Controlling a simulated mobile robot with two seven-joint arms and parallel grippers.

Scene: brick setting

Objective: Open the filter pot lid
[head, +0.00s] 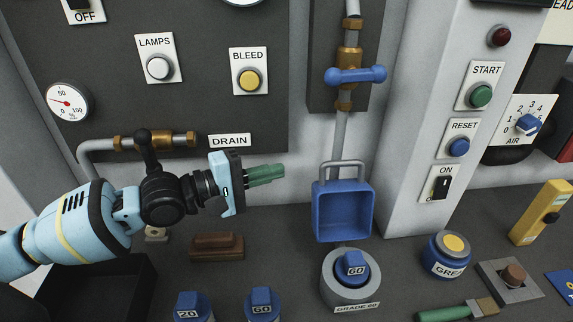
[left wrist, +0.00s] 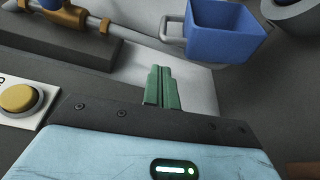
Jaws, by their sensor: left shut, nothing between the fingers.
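A blue box-shaped pot (head: 343,210) with a grey loop handle on top hangs below the grey pipe, right of centre in the head view. I take it for the filter pot, but I cannot tell which part is its lid. The pot also shows at the top of the left wrist view (left wrist: 225,32), with its grey handle toward the left. My left gripper (head: 275,171) has green fingers, which are shut and empty. They point right toward the pot, with a gap between. The fingers also show in the left wrist view (left wrist: 161,80). My right gripper is in no view.
A blue-handled brass valve (head: 355,75) sits on the pipe above the pot. A round grey holder with a blue "60" knob (head: 350,280) stands just below it.

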